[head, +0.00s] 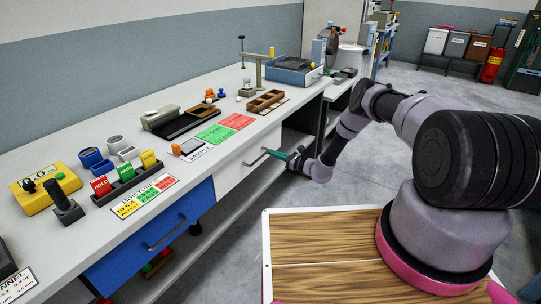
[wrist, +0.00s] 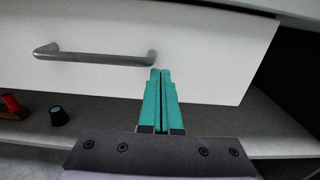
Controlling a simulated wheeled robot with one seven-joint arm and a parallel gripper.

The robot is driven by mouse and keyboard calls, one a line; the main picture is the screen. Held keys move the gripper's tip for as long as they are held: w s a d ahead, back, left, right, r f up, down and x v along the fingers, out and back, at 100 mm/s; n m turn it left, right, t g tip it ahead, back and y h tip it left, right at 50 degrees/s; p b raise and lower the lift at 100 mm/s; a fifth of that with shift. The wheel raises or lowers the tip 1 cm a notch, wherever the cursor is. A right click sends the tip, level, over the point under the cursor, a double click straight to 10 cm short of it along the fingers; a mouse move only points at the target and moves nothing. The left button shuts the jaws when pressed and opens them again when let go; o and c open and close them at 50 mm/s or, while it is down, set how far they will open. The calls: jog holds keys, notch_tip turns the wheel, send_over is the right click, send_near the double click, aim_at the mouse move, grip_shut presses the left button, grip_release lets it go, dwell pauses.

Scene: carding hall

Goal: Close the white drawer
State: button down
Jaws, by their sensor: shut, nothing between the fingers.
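The white drawer (head: 232,170) is under the bench top, right of a blue drawer. Its plain white front (wrist: 205,55) fills the upper part of the wrist view, with a grey bar handle (wrist: 95,57) across it. My gripper (head: 270,151) has teal fingers, pressed together and empty. In the wrist view the fingertips (wrist: 160,72) point at the drawer front, just below and right of the handle's right end. I cannot tell whether they touch it. How far the drawer stands out is hard to judge; its sides are hidden.
The blue drawer (head: 150,240) has its own handle. Above, the bench top (head: 60,160) carries trays, cards and instruments. A lower shelf (wrist: 90,112) runs beneath the white drawer, with a red item (wrist: 12,104) and a dark knob-like item (wrist: 59,116). Open floor (head: 430,130) lies right.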

jog(key=v, duration=1.1)
jog(key=s+a+r+n+g+h, duration=0.1)
jog(key=s+r+n+g, duration=0.3)
jog(key=r, duration=0.8)
jog(key=r+n+g+h, duration=0.1)
jog(key=r+n+g, duration=0.3)
jog(key=r, duration=0.9)
jog(key=s+a+r+n+g, duration=0.1)
jog(key=s+r+n+g, duration=0.15)
jog(key=r+n, duration=0.65)
jog(key=s+d+r+n+t+h, duration=0.1)
jog(key=s+d+r+h, duration=0.15)
jog(key=s+r, duration=0.55)
jog(key=s+d+r+t+h, duration=0.1)
jog(key=s+d+r+h, duration=0.15)
jog(key=s+r, duration=0.5)
jog(key=s+d+r+n+t+h, duration=0.1)
jog(key=s+d+r+t+h, duration=0.1)
jog(key=s, duration=0.5)
jog(key=s+d+r+n+t+h, duration=0.2)
jog(key=s+d+r+t+h, duration=0.1)
jog(key=s+d+r, duration=0.2)
notch_tip(320, 180, up, 3)
jog(key=s, duration=0.3)
jog(key=shift+f+h, duration=0.25)
jog(key=shift+h, duration=0.05)
jog(key=shift+d, duration=0.15)
